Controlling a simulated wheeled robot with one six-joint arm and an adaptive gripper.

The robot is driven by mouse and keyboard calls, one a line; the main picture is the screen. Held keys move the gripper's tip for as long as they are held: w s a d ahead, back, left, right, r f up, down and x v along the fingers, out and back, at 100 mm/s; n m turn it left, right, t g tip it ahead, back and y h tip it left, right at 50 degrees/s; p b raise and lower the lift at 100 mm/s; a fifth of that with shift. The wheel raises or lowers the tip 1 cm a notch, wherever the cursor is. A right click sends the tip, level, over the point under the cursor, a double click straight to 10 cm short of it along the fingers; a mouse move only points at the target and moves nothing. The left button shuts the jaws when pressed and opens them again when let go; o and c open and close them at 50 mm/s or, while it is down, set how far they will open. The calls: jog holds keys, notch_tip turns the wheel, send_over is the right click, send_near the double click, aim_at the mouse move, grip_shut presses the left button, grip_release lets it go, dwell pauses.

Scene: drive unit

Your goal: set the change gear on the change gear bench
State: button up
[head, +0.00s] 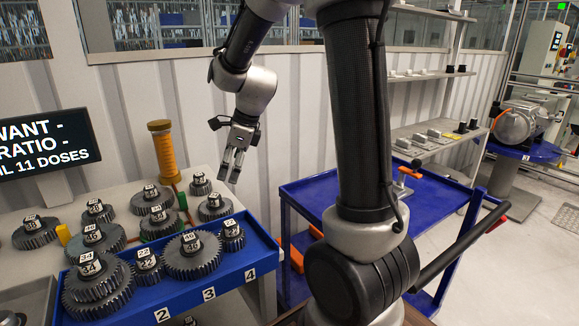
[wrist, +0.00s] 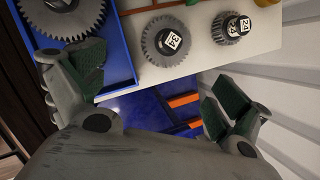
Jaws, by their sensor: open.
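Several grey toothed change gears with numbered hubs stand on the change gear bench (head: 75,215), some on its white top and some in the blue tray (head: 232,268) along its front. A large double gear (head: 98,295) is at the tray's left, and another large gear (head: 193,262) is to its right. My gripper (head: 232,168) is open and empty, above the right end of the bench. In the wrist view, my gripper's fingers (wrist: 150,88) are wide apart with no gear between them. A gear marked 34 (wrist: 163,55) and a smaller gear marked 24 (wrist: 230,38) lie beyond them.
A tall orange cylinder (head: 166,155) stands at the bench's back. A dark sign (head: 45,140) shows white text at left. A blue cart (head: 310,190) is right of the bench, partly hidden by my arm. Shelves (head: 430,140) with metal parts line the wall.

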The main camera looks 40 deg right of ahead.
jog(key=s+d+r+n+h, duration=0.1)
jog(key=s+d+r+n, duration=0.1)
jog(key=s+n, duration=0.6)
jog(key=s+d+r+n+h, duration=0.1)
jog(key=s+r+n, duration=0.3)
jog(key=s+n, duration=0.4)
jog(key=s+d+r+n, duration=0.2)
jog(key=s+d+n, duration=0.1)
jog(key=s+n, duration=0.5)
jog(key=shift+s+d+r+t+h, duration=0.35)
jog(key=shift+s+r+t+h, duration=0.05)
jog(key=shift+s, duration=0.55)
